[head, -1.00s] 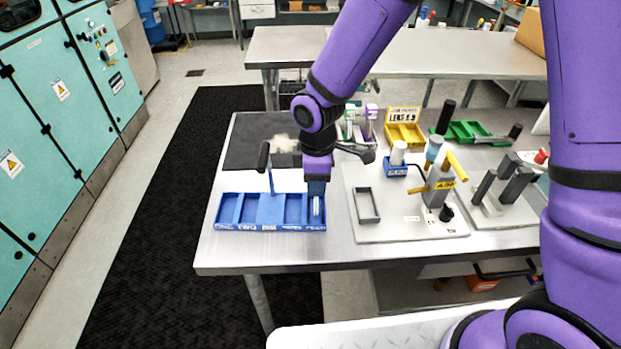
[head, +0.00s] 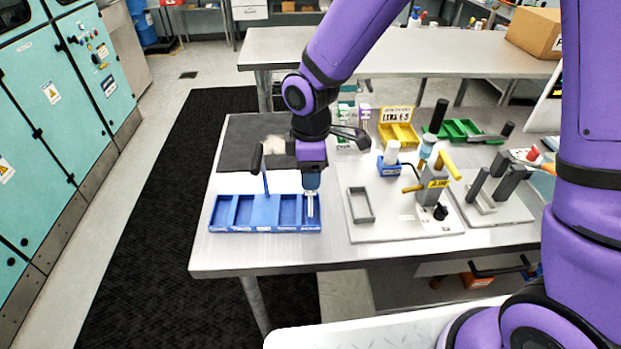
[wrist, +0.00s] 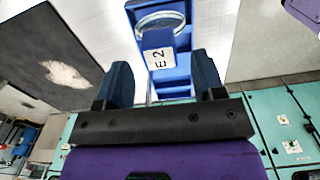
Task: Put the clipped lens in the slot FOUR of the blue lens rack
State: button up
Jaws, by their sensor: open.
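The blue lens rack (head: 264,226) lies on the near left of the metal table, with several compartments and a blue handle post. The clipped lens (head: 310,208) stands in or just above its rightmost compartment; the exact depth is hard to see. In the wrist view, the clear round lens (wrist: 160,20) has a white clip tag (wrist: 158,62) reading "E2" and lies over the blue rack (wrist: 172,88). My gripper (head: 311,187) is right above the rack's right end. Its two blue fingers (wrist: 163,80) are spread apart, with the tag showing between and beyond them. The slot label is too small to read.
Right of the rack is a grey board (head: 400,230) with an empty frame and a lever fixture (head: 433,190). Behind are a yellow bin (head: 397,135) and a green tray (head: 462,130). A dark mat (head: 240,150) lies behind the rack.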

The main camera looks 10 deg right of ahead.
notch_tip(320, 180, up, 9)
jog(key=s+d+r+m+t, duration=0.1)
jog(key=s+d+r+m, duration=0.25)
jog(key=d+r, duration=0.3)
jog(key=s+d+r+m+t, duration=0.2)
jog(key=d+r+m, duration=0.25)
jog(key=d, duration=0.35)
jog(key=s+d+r+m+t, duration=0.1)
jog(key=s+d+r+m, duration=0.1)
jog(key=s+d+m, duration=0.2)
jog(key=s+d+r+m+t, duration=0.1)
jog(key=s+d+r+m, duration=0.2)
jog(key=s+d, duration=0.3)
jog(key=s+m, duration=0.1)
jog(key=s, duration=0.2)
jog(key=shift+r+m, duration=0.25)
jog(key=shift+m, duration=0.15)
